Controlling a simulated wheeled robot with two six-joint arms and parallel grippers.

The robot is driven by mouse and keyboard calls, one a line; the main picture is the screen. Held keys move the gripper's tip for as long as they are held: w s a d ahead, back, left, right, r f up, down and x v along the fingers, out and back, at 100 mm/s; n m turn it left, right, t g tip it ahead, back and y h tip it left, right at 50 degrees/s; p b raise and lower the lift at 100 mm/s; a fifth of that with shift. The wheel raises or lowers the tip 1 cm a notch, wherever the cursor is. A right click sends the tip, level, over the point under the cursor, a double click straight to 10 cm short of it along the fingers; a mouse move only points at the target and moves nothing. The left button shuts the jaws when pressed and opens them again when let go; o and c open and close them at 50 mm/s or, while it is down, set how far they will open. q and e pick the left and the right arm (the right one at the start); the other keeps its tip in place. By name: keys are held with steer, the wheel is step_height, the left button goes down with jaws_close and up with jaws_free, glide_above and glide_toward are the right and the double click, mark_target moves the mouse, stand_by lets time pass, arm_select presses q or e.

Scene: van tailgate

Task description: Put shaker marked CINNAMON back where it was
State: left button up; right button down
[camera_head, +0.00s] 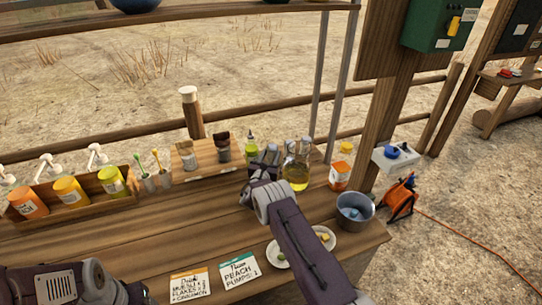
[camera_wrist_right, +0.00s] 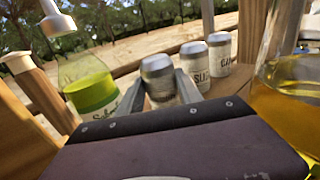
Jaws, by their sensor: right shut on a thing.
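My right gripper (camera_head: 264,163) is shut on a small shaker (camera_wrist_right: 158,76) with a grey metal lid. The shaker sits between the fingers in the right wrist view, and no marking on it can be read there. In the head view the gripper and arm mostly hide it, between the green bottle (camera_head: 252,146) and the oil carafe (camera_head: 297,172).
Two more shakers (camera_wrist_right: 195,65) with partly readable labels stand beyond the held one. A bottle crate (camera_head: 85,210), toothbrush cups (camera_head: 150,180), a plate (camera_head: 302,245), a metal pot (camera_head: 355,210) and an orange-white box (camera_head: 340,176) share the counter. Two cards (camera_head: 239,271) lie in front.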

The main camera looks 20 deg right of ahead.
arm_select(q)
steer(key=shift+f, duration=0.2)
arm_select(e)
steer(key=shift+f, duration=0.15)
steer(key=c, duration=1.1)
jaws_free()
arm_select(q)
steer(key=shift+r, duration=0.1)
steer(key=shift+r, duration=0.3)
arm_select(e)
steer(key=shift+r, duration=0.35)
arm_select(q)
steer(key=shift+r+p, duration=0.2)
steer(key=shift+p, duration=0.2)
arm_select(e)
steer(key=v, duration=1.2)
steer(key=shift+f, duration=0.15)
